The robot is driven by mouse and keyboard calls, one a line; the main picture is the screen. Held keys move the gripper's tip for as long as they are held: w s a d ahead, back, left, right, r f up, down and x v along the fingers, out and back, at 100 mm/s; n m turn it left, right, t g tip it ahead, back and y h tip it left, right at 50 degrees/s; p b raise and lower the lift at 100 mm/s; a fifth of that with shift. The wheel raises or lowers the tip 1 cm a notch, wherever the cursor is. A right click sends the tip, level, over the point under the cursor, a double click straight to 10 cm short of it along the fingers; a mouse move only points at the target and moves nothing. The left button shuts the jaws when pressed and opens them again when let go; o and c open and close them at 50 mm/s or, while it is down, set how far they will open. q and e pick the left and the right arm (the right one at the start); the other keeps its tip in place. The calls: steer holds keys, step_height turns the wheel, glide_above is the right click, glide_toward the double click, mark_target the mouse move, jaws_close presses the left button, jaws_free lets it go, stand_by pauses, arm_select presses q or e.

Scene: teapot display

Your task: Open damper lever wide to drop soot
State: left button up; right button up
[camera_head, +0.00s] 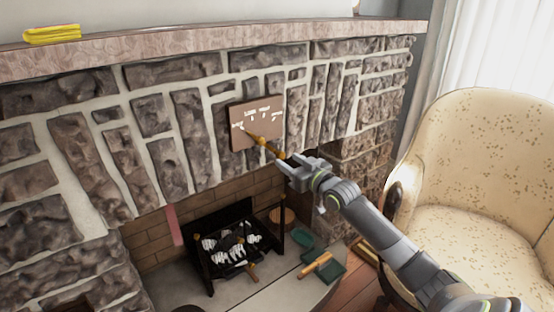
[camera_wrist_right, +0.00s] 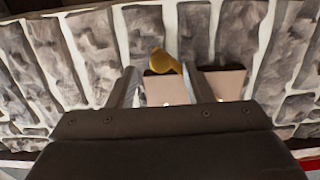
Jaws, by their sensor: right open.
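The damper lever (camera_head: 262,142) is a brass-coloured rod that sticks out from a brown plate (camera_head: 272,104) with white markings on the stone fireplace front. Its rounded knob end points down and right in the head view. My right gripper (camera_head: 288,166) is open at the knob end of the lever. In the right wrist view, the lever (camera_wrist_right: 167,62) shows between and just beyond the two fingertips of the right gripper (camera_wrist_right: 160,74), and the plate (camera_wrist_right: 225,82) is partly hidden behind the fingers. I cannot tell whether a finger touches the lever. My left gripper is out of view.
A black grate (camera_head: 236,246) with whitish-grey logs stands in the hearth below. Green items (camera_head: 303,238) lie on the hearth to its right. A cream armchair (camera_head: 480,150) stands at the right. A stone mantel (camera_head: 200,44) runs above, with a yellow object (camera_head: 52,34) on it.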

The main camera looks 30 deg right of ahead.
mark_target(282, 157)
steer(key=w, duration=0.1)
steer(key=w+b, duration=0.1)
steer(key=w, duration=0.3)
steer(key=shift+w+a+b, duration=0.1)
steer(key=shift+a+b, duration=0.15)
steer(key=shift+b, duration=0.05)
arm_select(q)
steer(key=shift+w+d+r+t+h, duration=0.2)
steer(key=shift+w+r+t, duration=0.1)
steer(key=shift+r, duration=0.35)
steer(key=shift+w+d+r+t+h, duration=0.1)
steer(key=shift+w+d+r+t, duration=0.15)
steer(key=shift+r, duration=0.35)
arm_select(e)
steer(key=shift+w, duration=0.75)
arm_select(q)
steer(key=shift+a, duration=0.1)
arm_select(e)
steer(key=shift+a+r, duration=0.1)
jaws_close()
